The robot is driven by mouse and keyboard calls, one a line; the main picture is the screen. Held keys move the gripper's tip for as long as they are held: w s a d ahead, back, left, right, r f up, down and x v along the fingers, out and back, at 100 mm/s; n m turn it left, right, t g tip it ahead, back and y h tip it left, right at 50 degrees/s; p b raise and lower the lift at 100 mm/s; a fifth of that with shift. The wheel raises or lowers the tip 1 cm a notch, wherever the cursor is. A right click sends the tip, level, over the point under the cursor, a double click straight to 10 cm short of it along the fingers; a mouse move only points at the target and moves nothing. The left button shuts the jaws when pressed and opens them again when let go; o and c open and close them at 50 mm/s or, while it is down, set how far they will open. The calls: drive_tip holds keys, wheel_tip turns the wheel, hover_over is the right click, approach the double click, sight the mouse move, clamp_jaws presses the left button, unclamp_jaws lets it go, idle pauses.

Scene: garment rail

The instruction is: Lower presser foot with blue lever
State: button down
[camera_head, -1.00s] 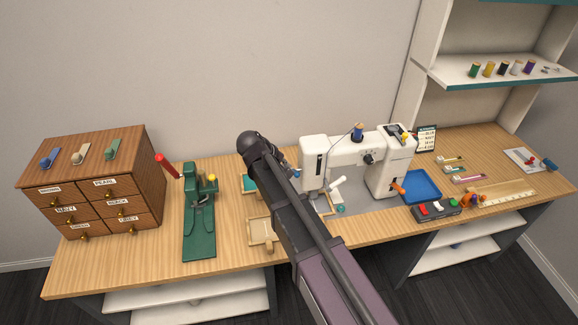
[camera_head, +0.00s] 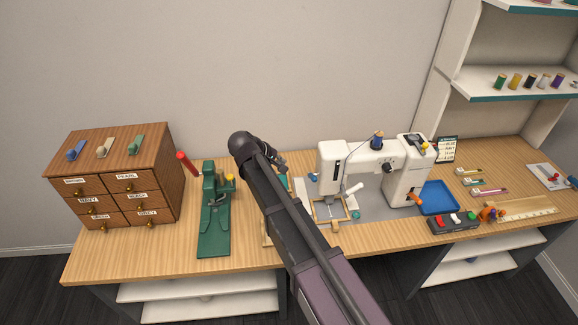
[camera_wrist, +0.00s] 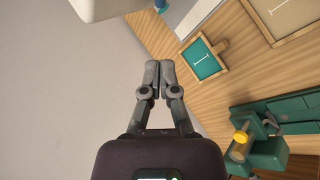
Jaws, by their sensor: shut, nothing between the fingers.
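The white sewing machine (camera_head: 342,153) stands on the table right of my arm. A small blue part (camera_head: 313,177), perhaps the blue lever, shows at the machine's left end. A blue piece (camera_wrist: 160,5) also shows at the top edge of the wrist view, beside the white machine body (camera_wrist: 97,8). The presser foot is too small to make out. A wooden frame (camera_head: 331,210) lies under the machine's needle end. My gripper (camera_wrist: 159,66) is shut and empty, apart from the blue piece. In the head view my gripper (camera_head: 280,162) is left of the machine, partly hidden by my arm.
A green press (camera_head: 214,215) with a red handle stands left of my arm, beside a wooden drawer cabinet (camera_head: 122,180). A teal-filled frame (camera_wrist: 203,60) lies on the table near my gripper. A blue tray (camera_head: 438,197) and a switch box (camera_head: 453,222) are at the right.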

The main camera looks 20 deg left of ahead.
drive_tip(key=b, duration=0.7)
approach(310, 176)
drive_tip(key=w+a+f, duration=0.2)
drive_tip(key=w+f, duration=0.1)
drive_tip(key=d, duration=0.1)
drive_tip(key=w+d+f+b, duration=0.1)
drive_tip(key=d, duration=0.1)
drive_tip(key=shift+f, duration=0.2)
drive_tip(key=shift+w+d+f, duration=0.1)
drive_tip(key=shift+d+f, duration=0.1)
drive_tip(key=shift+d, duration=0.4)
